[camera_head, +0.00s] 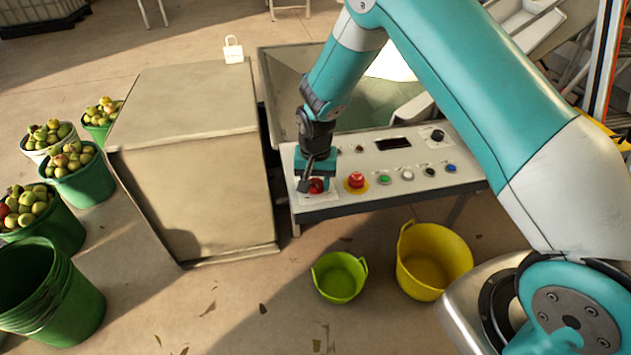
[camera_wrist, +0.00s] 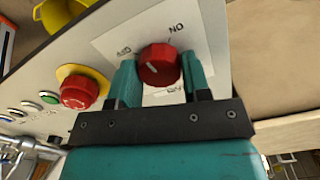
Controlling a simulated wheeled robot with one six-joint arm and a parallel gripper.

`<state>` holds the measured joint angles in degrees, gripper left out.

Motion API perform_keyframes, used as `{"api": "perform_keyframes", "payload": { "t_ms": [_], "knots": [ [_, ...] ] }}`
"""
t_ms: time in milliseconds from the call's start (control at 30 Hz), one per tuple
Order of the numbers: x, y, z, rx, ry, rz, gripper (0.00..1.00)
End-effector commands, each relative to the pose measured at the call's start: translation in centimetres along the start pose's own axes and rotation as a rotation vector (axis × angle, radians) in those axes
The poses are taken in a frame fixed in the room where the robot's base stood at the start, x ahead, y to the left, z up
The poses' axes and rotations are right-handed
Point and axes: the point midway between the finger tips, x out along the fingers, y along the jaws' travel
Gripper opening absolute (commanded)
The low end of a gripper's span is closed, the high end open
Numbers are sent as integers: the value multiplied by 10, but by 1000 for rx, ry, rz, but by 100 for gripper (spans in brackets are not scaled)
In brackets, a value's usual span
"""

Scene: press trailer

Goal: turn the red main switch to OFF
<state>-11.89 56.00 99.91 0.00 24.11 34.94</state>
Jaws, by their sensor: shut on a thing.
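The red main switch (camera_head: 317,186) is a round knob on a white label plate at the left end of the control panel (camera_head: 330,205). In the wrist view the red knob (camera_wrist: 159,66) sits between the two teal fingers of my gripper (camera_wrist: 160,72), which are shut on its sides. "ON" is printed above right of the knob. A partly covered label, seemingly "OFF", is at upper left. A pale mark shows on the knob's left part; its exact pointing is hard to tell. In the head view my gripper (camera_head: 316,178) comes down onto the knob and partly hides it.
A red mushroom button (camera_head: 356,180) on a yellow disc is right beside the switch. Green, white, black and blue buttons and a black knob (camera_head: 437,135) lie further right. A large beige cabinet (camera_head: 195,165) stands left of the panel. Green (camera_head: 339,277) and yellow (camera_head: 432,260) buckets stand below.

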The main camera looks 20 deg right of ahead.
Motion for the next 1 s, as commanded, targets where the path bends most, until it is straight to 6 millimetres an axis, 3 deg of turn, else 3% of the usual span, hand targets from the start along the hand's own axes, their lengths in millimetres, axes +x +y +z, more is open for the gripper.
{"api": "perform_keyframes", "payload": {
  "t_ms": [500, 1000],
  "knots": [
    [0, 0, 0, -454, 1, -1, 20],
    [-1, 0, 0, -662, 2, 0, 20]
  ]
}}
